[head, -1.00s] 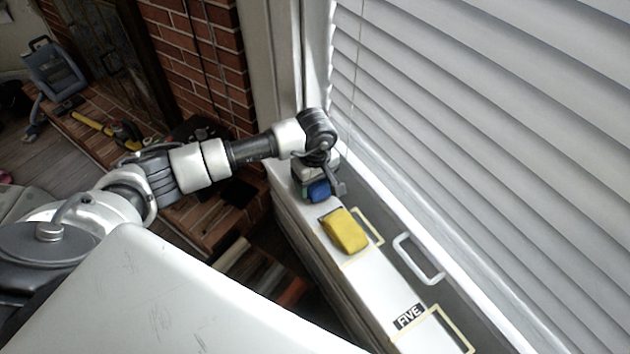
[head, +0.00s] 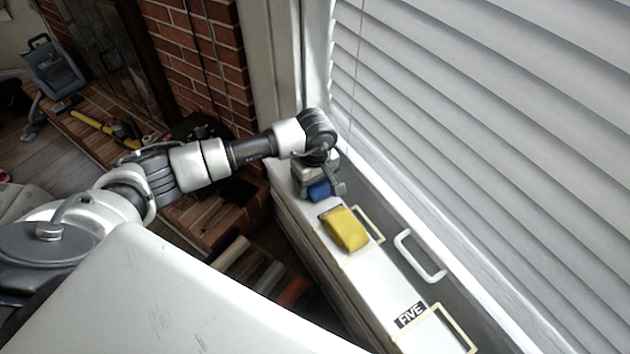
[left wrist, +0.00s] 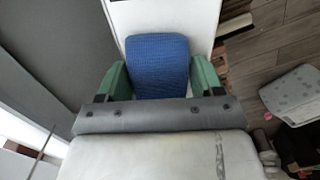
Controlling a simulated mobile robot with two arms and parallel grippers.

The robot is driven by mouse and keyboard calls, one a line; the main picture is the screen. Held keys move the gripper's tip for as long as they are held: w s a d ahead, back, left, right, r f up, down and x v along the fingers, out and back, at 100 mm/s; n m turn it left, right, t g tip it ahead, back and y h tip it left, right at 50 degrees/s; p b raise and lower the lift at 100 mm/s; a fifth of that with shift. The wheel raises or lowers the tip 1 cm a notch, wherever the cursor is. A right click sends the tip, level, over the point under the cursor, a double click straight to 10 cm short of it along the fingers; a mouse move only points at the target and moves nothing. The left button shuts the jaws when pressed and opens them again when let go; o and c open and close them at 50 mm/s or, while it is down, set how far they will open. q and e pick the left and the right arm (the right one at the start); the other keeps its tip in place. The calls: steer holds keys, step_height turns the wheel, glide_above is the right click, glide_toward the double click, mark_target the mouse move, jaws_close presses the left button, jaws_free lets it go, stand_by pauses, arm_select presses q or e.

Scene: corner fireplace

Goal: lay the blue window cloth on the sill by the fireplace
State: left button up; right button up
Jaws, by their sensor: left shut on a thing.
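The blue window cloth (head: 319,190) is a small folded blue pad at the far end of the white sill (head: 386,299), near the brick fireplace. My left gripper (head: 317,178) is over it, seen mostly from behind. In the left wrist view the blue cloth (left wrist: 158,66) sits between the two green fingers of my left gripper (left wrist: 160,82), which is shut on it. The cloth is at the sill surface; I cannot tell whether it touches it. My right gripper is not in view.
A folded yellow cloth (head: 346,230) lies on the sill nearer me, beside a pale yellow frame outline. White blinds (head: 480,150) border the right side. The brick hearth (head: 205,215) is at left.

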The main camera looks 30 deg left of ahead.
arm_select(q)
steer(key=shift+f, duration=0.15)
steer(key=o, duration=0.9)
step_height(320, 180, up, 11)
steer(key=shift+s+f, duration=0.1)
